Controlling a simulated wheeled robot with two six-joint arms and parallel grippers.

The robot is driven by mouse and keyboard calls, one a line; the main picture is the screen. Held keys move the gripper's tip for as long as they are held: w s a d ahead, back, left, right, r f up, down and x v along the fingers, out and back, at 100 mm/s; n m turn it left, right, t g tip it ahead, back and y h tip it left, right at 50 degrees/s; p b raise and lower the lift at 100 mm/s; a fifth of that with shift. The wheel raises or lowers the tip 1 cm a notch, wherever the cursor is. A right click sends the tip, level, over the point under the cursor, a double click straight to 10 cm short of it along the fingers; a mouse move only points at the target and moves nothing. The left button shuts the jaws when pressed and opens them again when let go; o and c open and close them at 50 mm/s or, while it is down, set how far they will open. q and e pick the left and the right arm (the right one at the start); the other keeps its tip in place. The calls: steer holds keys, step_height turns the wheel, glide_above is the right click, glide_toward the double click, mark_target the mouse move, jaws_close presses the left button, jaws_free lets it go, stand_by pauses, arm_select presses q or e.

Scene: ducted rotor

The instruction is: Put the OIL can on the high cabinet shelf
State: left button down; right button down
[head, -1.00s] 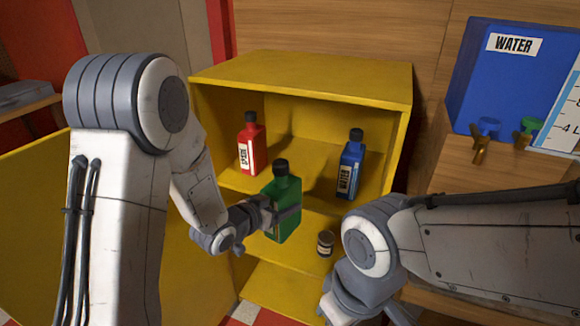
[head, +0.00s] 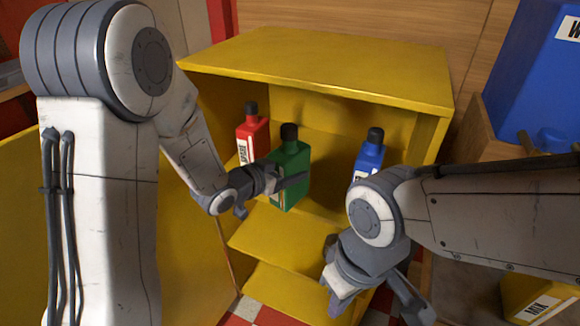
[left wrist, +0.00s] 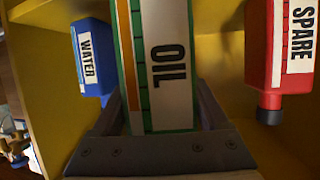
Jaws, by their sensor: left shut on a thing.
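The green OIL can (head: 292,168), with a black cap, is upright at the front of the yellow cabinet's upper shelf. Its label OIL (left wrist: 168,65) fills the middle of the left wrist view. My left gripper (head: 285,183) is shut on the can, one finger on each side. The can's base is near the front edge of the high shelf (head: 325,212); I cannot tell whether it touches.
On the high shelf a red SPARE can (head: 250,135) stands left of the OIL can and a blue WATER can (head: 371,153) stands right. Free room shows between and behind them. A lower shelf (head: 275,240) lies below. A blue tank (head: 535,75) stands right.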

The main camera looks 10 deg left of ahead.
arm_select(q)
steer(key=shift+d+r, duration=0.1)
steer(key=shift+d, duration=0.2)
steer(key=shift+a, duration=0.1)
steer(key=shift+w, duration=0.15)
steer(key=w+d+f+p, duration=0.1)
steer(key=w+d, duration=0.3)
steer(key=w, duration=0.9)
steer(key=shift+d+f, duration=0.2)
steer(key=shift+f, duration=0.15)
stand_by(0.4)
steer(key=shift+s+f+b, duration=0.1)
steer(key=shift+f+b, duration=0.3)
steer(key=shift+f, duration=0.2)
stand_by(0.4)
